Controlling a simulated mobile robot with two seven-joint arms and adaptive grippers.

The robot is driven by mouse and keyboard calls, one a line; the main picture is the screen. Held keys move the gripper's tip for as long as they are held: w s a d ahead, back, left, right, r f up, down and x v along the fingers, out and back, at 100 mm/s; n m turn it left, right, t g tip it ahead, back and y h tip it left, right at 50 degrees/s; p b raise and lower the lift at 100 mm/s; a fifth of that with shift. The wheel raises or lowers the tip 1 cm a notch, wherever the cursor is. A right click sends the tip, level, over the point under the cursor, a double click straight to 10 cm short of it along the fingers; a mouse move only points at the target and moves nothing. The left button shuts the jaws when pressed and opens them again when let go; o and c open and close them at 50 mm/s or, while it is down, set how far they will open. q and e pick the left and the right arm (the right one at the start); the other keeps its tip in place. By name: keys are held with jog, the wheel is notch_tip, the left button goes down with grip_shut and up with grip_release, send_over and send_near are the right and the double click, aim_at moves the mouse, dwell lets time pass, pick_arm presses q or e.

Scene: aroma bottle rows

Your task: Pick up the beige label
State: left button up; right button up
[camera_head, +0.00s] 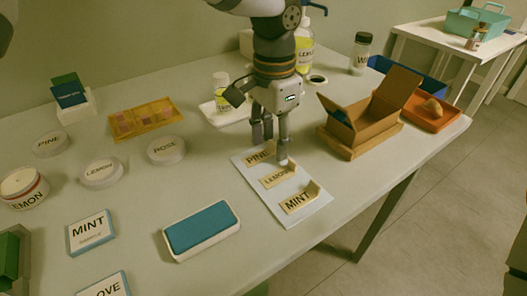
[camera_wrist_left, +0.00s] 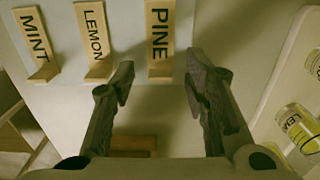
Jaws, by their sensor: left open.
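Three beige labels stand in a row on a white sheet (camera_head: 311,214): PINE (camera_head: 258,154), LEMON (camera_head: 279,176) and MINT (camera_head: 299,199). In the left wrist view, PINE (camera_wrist_left: 159,40) is between and just beyond my open fingertips, with LEMON (camera_wrist_left: 95,40) and MINT (camera_wrist_left: 37,44) to its left. My left gripper (camera_head: 273,145) is open and empty, pointing down beside the PINE end of the sheet; its fingers partly hide PINE in the head view. My right gripper is not in view.
An open cardboard box (camera_head: 372,115) stands right of the sheet, and a small bottle (camera_head: 221,92) on a white tray behind left. A blue-topped pad (camera_head: 201,228) lies front left. Round discs, such as ROSE (camera_head: 166,150), lie further left. Bare table surrounds the sheet's front.

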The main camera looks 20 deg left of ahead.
pick_arm(q)
jog(key=c, duration=0.8)
jog(key=shift+c, duration=0.2)
jog(key=shift+r, duration=0.1)
